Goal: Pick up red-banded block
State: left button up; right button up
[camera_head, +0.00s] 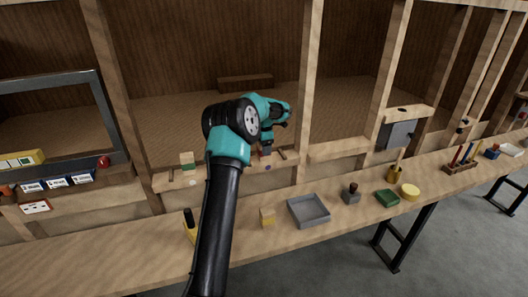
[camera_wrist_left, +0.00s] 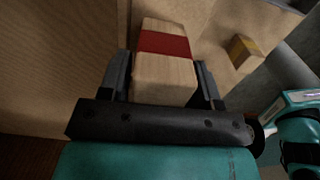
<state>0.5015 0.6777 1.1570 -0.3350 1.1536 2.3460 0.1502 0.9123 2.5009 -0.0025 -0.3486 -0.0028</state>
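The red-banded block, pale wood with a red stripe, shows in the left wrist view (camera_wrist_left: 165,72) between the two dark fingers of my left gripper (camera_wrist_left: 163,85). The fingers lie along its two sides with little or no gap; I cannot tell if they touch it. In the head view my left gripper (camera_head: 267,147) is low over the wall ledge. I cannot clearly make out the red-banded block there. My right gripper is not in view.
A green-banded block (camera_head: 187,161) stands on the ledge left of my arm. Wooden posts rise behind.

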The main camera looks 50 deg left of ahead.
pick_arm(q)
jog(key=c, duration=0.7)
jog(key=shift+o, duration=0.2)
jog(key=shift+r, duration=0.1)
jog(key=shift+r, duration=1.6)
jog(key=shift+s+d+r, duration=0.1)
jog(key=shift+d+r, duration=0.05)
jog(key=s+d+r, duration=0.1)
jog(key=s+d, duration=0.9)
jog(key=d, duration=0.1)
jog(key=shift+s+d+r, duration=0.15)
jog(key=shift+d, duration=0.25)
